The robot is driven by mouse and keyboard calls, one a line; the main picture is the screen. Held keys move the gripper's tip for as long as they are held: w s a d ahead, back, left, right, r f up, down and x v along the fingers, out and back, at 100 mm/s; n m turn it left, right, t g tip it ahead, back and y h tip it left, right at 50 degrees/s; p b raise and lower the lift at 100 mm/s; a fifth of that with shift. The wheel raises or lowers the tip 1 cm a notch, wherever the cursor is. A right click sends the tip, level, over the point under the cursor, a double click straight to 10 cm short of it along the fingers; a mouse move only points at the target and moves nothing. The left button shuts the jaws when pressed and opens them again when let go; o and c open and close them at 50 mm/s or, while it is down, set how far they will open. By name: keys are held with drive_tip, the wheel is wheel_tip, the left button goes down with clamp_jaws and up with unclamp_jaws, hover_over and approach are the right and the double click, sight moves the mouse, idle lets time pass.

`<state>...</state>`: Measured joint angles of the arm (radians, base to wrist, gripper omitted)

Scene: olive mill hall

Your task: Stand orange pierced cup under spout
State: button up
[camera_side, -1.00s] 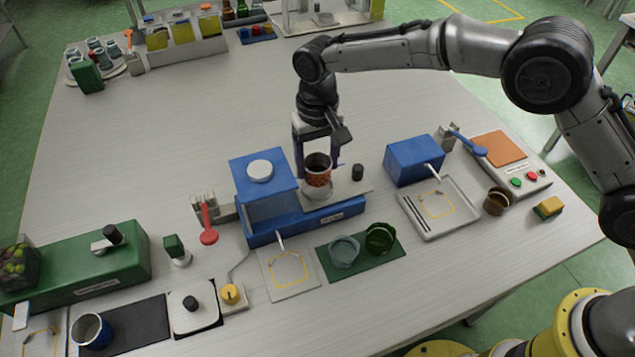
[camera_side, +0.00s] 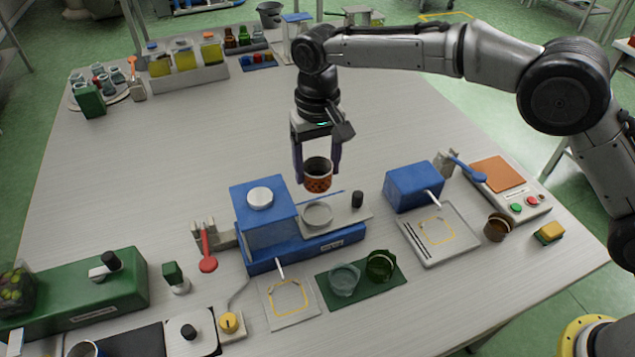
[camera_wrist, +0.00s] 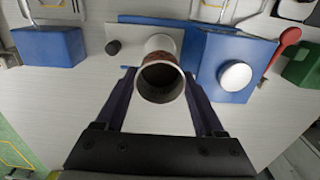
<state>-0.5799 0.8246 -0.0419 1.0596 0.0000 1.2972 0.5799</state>
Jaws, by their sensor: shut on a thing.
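The orange pierced cup (camera_side: 318,183) is upright between the fingers of my gripper (camera_side: 317,168), which is shut on it. It is held in the air above the blue machine (camera_side: 280,240), clear of the round ring seat (camera_side: 317,214) on the machine's grey top. In the wrist view the cup's open mouth (camera_wrist: 161,80) faces the camera; its inside looks dark and empty. One white spout (camera_side: 280,268) comes from the blue machine, over a pale plate (camera_side: 290,303) marked in yellow. Another white spout (camera_side: 433,199) comes from a smaller blue box (camera_side: 413,187), over a grey tray (camera_side: 437,238).
Two glass cups, one clear (camera_side: 344,279) and one green (camera_side: 380,266), stand on a green mat (camera_side: 362,288) between the two spouts. A black knob (camera_side: 357,200) stands beside the ring seat. A brown cup (camera_side: 497,227) is right of the tray.

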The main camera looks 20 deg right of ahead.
drive_tip(key=shift+r, duration=0.9)
drive_tip(key=s+d+m, duration=0.1)
drive_tip(key=s+d, duration=0.5)
drive_tip(key=d, duration=0.6)
drive_tip(key=s+d+m, duration=0.1)
drive_tip(key=s+d, duration=0.6)
drive_tip(key=d, duration=0.6)
drive_tip(key=shift+f, duration=8.15)
drive_tip(key=shift+w+f, duration=0.15)
drive_tip(key=shift+f, duration=0.1)
drive_tip(key=shift+w, duration=1.35)
drive_tip(key=shift+w, duration=0.1)
